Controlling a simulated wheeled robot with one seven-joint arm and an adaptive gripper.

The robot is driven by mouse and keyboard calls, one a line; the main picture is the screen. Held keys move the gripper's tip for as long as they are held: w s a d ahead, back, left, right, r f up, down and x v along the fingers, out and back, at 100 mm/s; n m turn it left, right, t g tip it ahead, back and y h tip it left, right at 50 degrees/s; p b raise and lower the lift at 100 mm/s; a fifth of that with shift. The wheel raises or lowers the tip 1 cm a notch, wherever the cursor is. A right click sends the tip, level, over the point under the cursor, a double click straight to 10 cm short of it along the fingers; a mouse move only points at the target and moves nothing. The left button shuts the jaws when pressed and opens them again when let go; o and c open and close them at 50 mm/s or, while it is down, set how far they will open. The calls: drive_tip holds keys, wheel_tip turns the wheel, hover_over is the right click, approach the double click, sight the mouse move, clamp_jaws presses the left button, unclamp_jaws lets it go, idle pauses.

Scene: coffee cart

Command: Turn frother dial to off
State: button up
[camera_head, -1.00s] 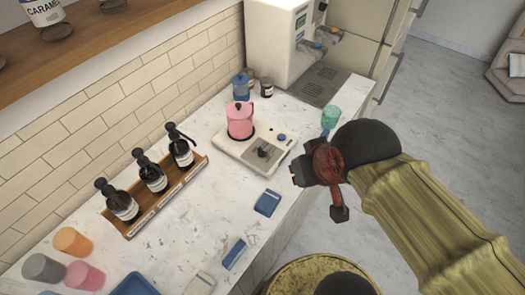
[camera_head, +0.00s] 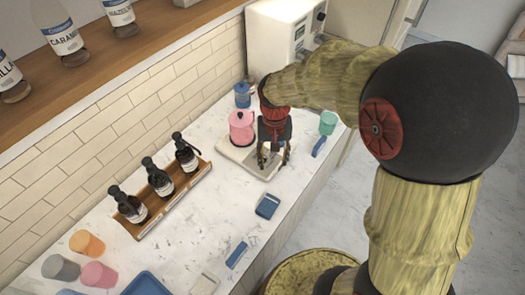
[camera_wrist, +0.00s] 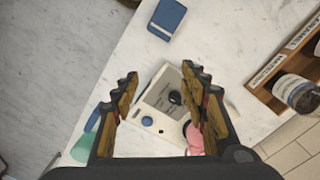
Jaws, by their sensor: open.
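The frother's white base (camera_head: 234,152) stands on the counter, with a pink pitcher (camera_head: 241,128) on its left part. The wrist view shows the base (camera_wrist: 160,92) below my gripper, with a black knob (camera_wrist: 175,98) on a grey panel and a round blue knob (camera_wrist: 147,120) near a corner. I cannot tell the dial's setting. My gripper (camera_head: 274,160) points down over the right part of the base and hides the knobs in the head view. In the wrist view its open fingers (camera_wrist: 160,74) straddle the knob area, with nothing between them. I see no contact.
A teal cup (camera_head: 328,122) and a blue item (camera_head: 319,147) lie right of the frother. A blue jar (camera_head: 242,95) and a white coffee machine (camera_head: 280,40) stand behind. A bottle rack (camera_head: 185,190) is at left. A blue box (camera_head: 267,206) sits in front.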

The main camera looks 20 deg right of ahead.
drive_tip(key=w+f+m, duration=0.1)
drive_tip(key=w+m, duration=0.1)
drive_tip(key=w, duration=0.1)
drive_tip(key=w+f+m, duration=0.2)
drive_tip(key=w, duration=0.2)
drive_tip(key=w+f+m, duration=0.1)
drive_tip(key=w+f, duration=0.1)
drive_tip(key=w, duration=0.1)
drive_tip(key=shift+w+m+p, duration=0.35)
drive_tip(key=shift+m, duration=0.05)
drive_tip(key=shift+w+r+m, duration=0.15)
drive_tip(key=shift+r+m, duration=0.05)
drive_tip(key=shift+m, duration=0.6)
drive_tip(key=shift+f+b, duration=0.3)
drive_tip(key=shift+f, duration=3.6)
drive_tip(key=shift+c, duration=0.3)
clamp_jaws()
